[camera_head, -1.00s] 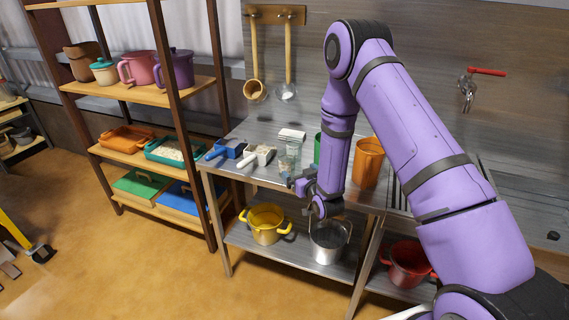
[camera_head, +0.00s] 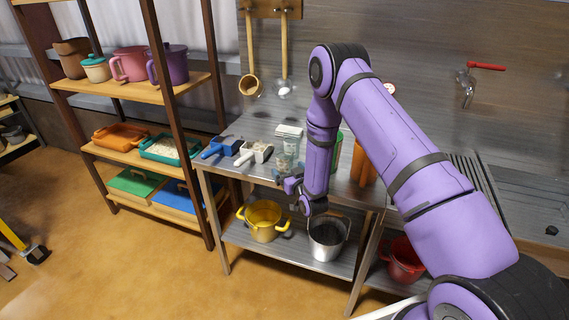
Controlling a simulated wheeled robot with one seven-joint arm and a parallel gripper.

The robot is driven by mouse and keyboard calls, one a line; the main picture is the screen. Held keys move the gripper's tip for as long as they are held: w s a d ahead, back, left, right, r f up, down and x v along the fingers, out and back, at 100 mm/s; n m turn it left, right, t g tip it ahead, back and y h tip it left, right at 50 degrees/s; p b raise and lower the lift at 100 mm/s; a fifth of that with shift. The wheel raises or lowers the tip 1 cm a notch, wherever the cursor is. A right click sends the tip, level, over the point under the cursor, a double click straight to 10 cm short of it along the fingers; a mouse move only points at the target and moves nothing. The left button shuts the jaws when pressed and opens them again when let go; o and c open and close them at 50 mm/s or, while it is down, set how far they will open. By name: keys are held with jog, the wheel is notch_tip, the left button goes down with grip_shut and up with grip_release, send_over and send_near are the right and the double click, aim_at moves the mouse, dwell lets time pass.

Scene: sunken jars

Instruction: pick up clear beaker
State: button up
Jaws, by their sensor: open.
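A small clear beaker (camera_head: 285,161) stands on the metal table (camera_head: 230,166) near its front edge, just left of my forearm. It is see-through, so its outline is faint. My gripper (camera_head: 284,182) is open and points left, at the table's front edge, just below and in front of the beaker in the picture. I cannot tell whether the fingers touch it. My wrist hangs in front of the table edge.
A blue scoop (camera_head: 222,148) and a white scoop (camera_head: 253,152) lie left of the beaker. An orange container (camera_head: 362,165) and a green one (camera_head: 337,151) stand behind my arm. A yellow pot (camera_head: 263,221) and a metal pot (camera_head: 327,240) stand on the lower shelf.

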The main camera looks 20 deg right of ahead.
aim_at(288, 167)
jog(key=shift+w+a+r, duration=0.15)
jog(key=shift+w, duration=2.05)
jog(key=c, duration=1)
jog(key=s+d, duration=0.3)
jog(key=s, duration=1.4)
jog(key=shift+s, duration=0.4)
jog(key=shift+a+r, duration=0.1)
